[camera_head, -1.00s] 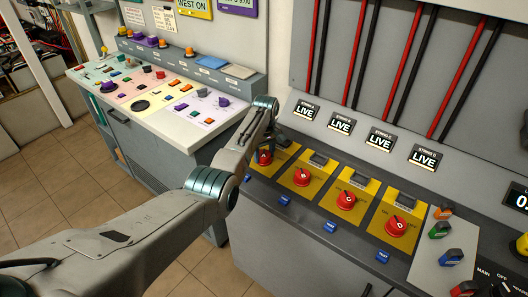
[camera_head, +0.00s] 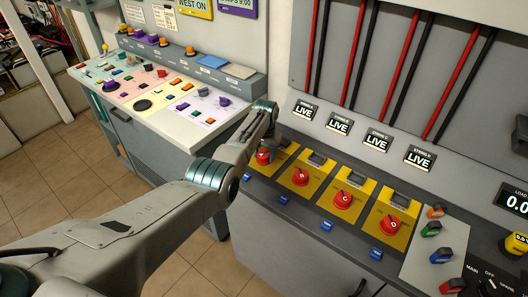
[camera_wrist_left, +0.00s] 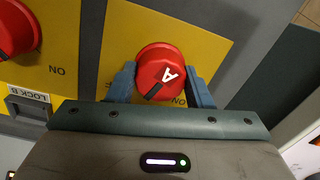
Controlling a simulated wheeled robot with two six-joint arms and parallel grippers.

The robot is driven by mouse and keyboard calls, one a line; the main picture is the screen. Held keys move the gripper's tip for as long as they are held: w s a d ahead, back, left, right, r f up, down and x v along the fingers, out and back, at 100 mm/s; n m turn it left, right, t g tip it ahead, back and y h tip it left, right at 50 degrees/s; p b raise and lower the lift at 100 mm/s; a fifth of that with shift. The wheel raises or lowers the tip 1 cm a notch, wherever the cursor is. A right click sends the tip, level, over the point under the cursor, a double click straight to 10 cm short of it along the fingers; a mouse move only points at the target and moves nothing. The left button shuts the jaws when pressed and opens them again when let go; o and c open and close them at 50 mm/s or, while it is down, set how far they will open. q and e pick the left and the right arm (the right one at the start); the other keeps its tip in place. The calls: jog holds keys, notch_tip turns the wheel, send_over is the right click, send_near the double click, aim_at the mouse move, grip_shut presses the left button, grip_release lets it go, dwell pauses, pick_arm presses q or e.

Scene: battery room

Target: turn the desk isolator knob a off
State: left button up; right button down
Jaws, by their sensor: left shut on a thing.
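The red isolator knob A (camera_head: 264,157) sits on its yellow plate at the far left of a row of red knobs on the grey desk. In the left wrist view, knob A (camera_wrist_left: 160,70) shows a white letter A and a black pointer mark aimed to the lower left. An "ON" label is partly visible beside it. My left gripper (camera_wrist_left: 162,82) is shut on knob A, one blue-grey finger on each side. In the head view the wrist hides the left gripper's fingers and part of the knob. My right gripper is out of view.
Knob B (camera_head: 300,177) and other red knobs stand to the right, with blue buttons (camera_head: 284,199) in front. Small "LIVE" displays (camera_head: 339,124) are above. A coloured control console (camera_head: 160,85) stands at left. Coloured switches (camera_head: 431,229) are at right.

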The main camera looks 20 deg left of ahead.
aim_at(265, 154)
pick_arm(q)
jog(key=m+p, duration=0.1)
jog(key=m, duration=0.3)
jog(key=shift+r+m, duration=0.15)
jog(key=shift+m, duration=0.25)
dwell(0.4)
jog(key=o, duration=1)
jog(key=shift+r, duration=0.5)
notch_tip(265, 154, up, 10)
jog(key=b, duration=0.1)
jog(key=shift+d+f, duration=0.15)
jog(key=shift+s, duration=0.1)
